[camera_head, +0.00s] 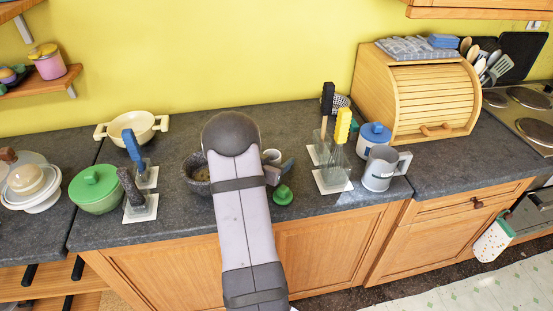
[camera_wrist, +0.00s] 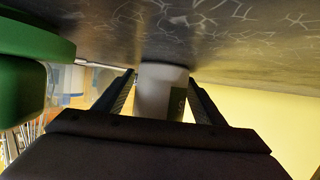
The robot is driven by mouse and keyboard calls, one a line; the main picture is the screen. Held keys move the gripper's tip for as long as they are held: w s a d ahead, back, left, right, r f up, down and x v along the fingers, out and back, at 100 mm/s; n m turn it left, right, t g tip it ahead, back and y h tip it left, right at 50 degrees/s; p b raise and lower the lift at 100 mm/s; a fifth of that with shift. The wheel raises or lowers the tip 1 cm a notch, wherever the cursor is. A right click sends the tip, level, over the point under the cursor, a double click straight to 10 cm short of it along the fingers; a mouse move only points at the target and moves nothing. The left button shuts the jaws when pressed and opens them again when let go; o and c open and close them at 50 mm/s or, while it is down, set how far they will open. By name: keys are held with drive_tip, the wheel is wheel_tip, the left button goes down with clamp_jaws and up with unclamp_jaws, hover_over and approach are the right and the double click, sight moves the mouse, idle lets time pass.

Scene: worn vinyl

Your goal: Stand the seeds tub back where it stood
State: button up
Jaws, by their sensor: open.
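The likely seeds tub, a small pale cylinder (camera_wrist: 158,95) with a green label patch, stands on the dark counter in the wrist view, which looks upside down. It lies between the two spread fingers of my gripper (camera_wrist: 163,78), with no clear contact on either side. In the head view a small pale tub (camera_head: 272,156) shows just right of my arm, behind my gripper (camera_head: 277,170), which is partly hidden by the arm. I cannot read the label. No mark of a standing place can be made out.
A green lid-like object (camera_head: 283,195) sits close in front of my gripper; green also fills the wrist view's left (camera_wrist: 30,70). A dark bowl (camera_head: 197,176) is left of my arm. Utensil stands, a blue-lidded pot (camera_head: 374,136) and a grey jug (camera_head: 382,168) are right.

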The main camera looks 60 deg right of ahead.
drive_tip(key=shift+a+r, duration=0.15)
drive_tip(key=shift+p+v, duration=1.75)
drive_tip(key=shift+v, duration=2.05)
drive_tip(key=shift+a, duration=0.15)
drive_tip(key=shift+b+v, duration=0.8)
drive_tip(key=shift+v, duration=2.75)
